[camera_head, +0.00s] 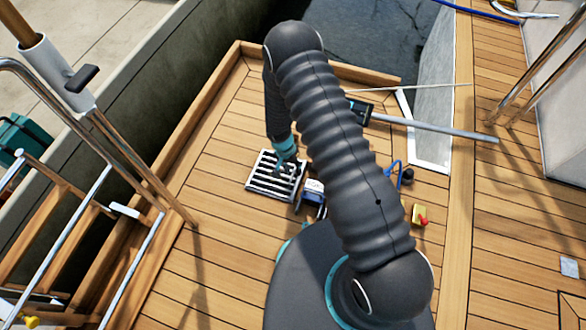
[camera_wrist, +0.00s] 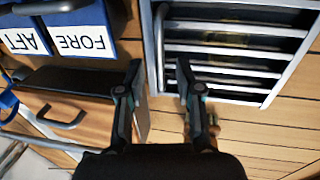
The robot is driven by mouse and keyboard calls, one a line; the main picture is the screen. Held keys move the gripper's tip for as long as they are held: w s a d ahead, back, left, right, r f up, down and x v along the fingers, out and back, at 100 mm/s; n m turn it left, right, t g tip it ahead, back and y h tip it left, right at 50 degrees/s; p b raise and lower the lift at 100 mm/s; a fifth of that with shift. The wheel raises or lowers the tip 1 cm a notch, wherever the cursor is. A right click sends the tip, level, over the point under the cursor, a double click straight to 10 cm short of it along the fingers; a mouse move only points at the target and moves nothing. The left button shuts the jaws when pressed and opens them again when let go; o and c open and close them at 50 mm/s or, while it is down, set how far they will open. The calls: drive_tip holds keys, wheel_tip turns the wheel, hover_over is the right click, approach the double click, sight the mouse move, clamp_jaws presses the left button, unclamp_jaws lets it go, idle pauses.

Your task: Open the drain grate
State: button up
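The drain grate (camera_head: 262,184) is a pale metal frame with several parallel bars over dark slots. It lies flat in the wooden deck and looks closed. It also shows at the upper right of the wrist view (camera_wrist: 225,72). A thin pale bar, perhaps a handle (camera_wrist: 159,45), runs along its left edge there. My gripper (camera_head: 286,163) is over the grate in the head view, partly hiding its bars. In the wrist view my gripper (camera_wrist: 160,75) is open and empty, its fingertips either side of the grate's left edge line. I cannot tell whether they touch it.
A yellow-and-red item (camera_head: 419,215) lies on the deck at right. Deck left of the grate is clear.

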drive_tip(key=shift+f, duration=0.1)
drive_tip(key=shift+c, duration=0.2)
clamp_jaws()
drive_tip(key=shift+d, duration=0.1)
